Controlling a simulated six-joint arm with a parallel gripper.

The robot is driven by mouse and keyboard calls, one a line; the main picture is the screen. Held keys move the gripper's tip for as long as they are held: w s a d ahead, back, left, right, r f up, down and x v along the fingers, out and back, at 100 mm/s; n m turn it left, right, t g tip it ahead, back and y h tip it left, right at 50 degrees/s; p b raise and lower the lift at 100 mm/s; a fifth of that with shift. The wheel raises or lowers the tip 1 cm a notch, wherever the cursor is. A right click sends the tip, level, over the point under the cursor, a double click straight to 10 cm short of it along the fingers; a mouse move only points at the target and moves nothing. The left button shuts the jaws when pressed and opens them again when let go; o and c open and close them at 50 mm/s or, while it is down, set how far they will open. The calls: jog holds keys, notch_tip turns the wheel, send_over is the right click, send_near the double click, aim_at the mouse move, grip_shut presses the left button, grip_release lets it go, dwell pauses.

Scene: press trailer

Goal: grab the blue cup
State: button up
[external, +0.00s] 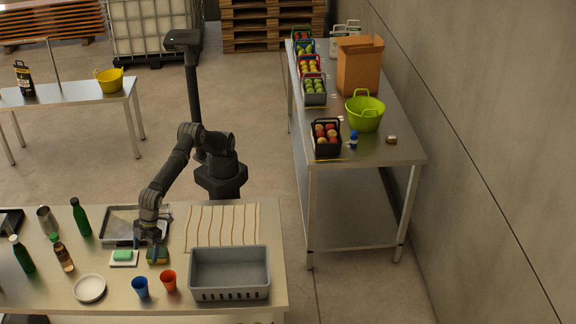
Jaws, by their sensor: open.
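The blue cup (141,287) stands upright near the front edge of the near table, just left of an orange-red cup (169,281). My gripper (150,240) points down over the table, behind both cups and apart from the blue cup. It is open, though its fingers are small and dark here.
A grey crate (230,290) stands right of the cups. A white plate (90,288) lies to the left. A soap dish with green soap (123,257), a metal tray (113,231), bottles (82,217) and a striped cloth (222,225) surround my gripper.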

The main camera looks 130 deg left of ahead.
jog(key=m, duration=0.1)
send_over(140, 284)
jog(key=w, duration=0.2)
notch_tip(140, 284, down, 10)
jog(key=f, duration=0.1)
jog(key=shift+a+x, duration=0.2)
jog(key=shift+x, duration=0.95)
jog(key=shift+a+x, duration=0.2)
jog(key=shift+x, duration=0.95)
jog(key=shift+f, duration=0.1)
jog(key=c, duration=1)
